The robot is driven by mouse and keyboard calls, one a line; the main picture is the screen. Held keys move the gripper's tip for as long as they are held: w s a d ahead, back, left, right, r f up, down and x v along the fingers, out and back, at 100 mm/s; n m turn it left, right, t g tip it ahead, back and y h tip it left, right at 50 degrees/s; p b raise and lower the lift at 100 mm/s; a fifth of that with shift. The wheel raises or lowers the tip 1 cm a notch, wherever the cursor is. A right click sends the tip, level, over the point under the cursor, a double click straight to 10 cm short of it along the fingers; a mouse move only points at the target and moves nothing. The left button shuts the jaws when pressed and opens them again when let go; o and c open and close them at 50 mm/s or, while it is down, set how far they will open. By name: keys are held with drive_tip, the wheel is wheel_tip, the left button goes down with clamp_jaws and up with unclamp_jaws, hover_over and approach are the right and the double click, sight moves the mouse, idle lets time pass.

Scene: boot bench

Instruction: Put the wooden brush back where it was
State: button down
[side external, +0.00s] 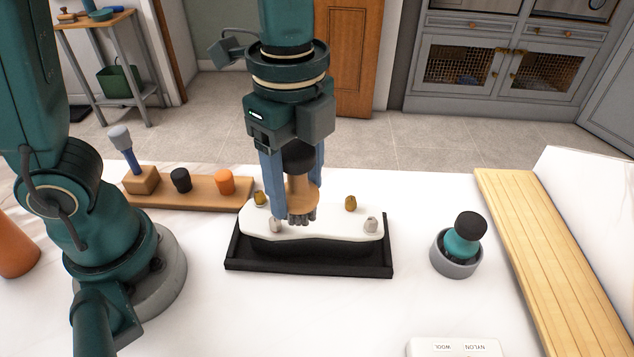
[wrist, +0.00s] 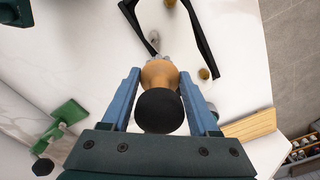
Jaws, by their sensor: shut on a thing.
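My gripper (side external: 292,212) is shut on the wooden brush (side external: 302,192), its blue fingers on either side of the wooden body. The brush is upright, with a black knob on top and grey bristles below. It also shows between the fingers in the wrist view (wrist: 160,75). The bristles are over the white studded sole (side external: 330,226); I cannot tell whether they touch it. The sole lies upside down in a black tray (side external: 310,268), with gold and whitish studs pointing up. Part of the sole is hidden behind the brush and fingers.
A wooden rack (side external: 205,200) at the left holds a blue-handled tool (side external: 125,148), a black piece (side external: 181,180) and an orange piece (side external: 224,181). A teal, black-topped brush (side external: 464,238) stands in a grey cup (side external: 455,268). A slatted board (side external: 550,260) and a labelled white card (side external: 455,347) lie right.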

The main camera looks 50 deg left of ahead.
drive_tip(key=s+d+f, duration=0.1)
drive_tip(key=d+f, duration=0.1)
drive_tip(key=d, duration=0.1)
drive_tip(key=s+d+f, duration=0.2)
drive_tip(key=d+f, duration=0.1)
drive_tip(key=s+d+f, duration=0.2)
drive_tip(key=d, duration=0.2)
drive_tip(key=shift+s+d+f, duration=0.1)
drive_tip(key=shift+s+f, duration=0.05)
drive_tip(key=shift+s, duration=0.05)
drive_tip(key=shift+f, duration=1.9)
drive_tip(key=shift+f, duration=0.1)
drive_tip(key=shift+c, duration=0.7)
unclamp_jaws()
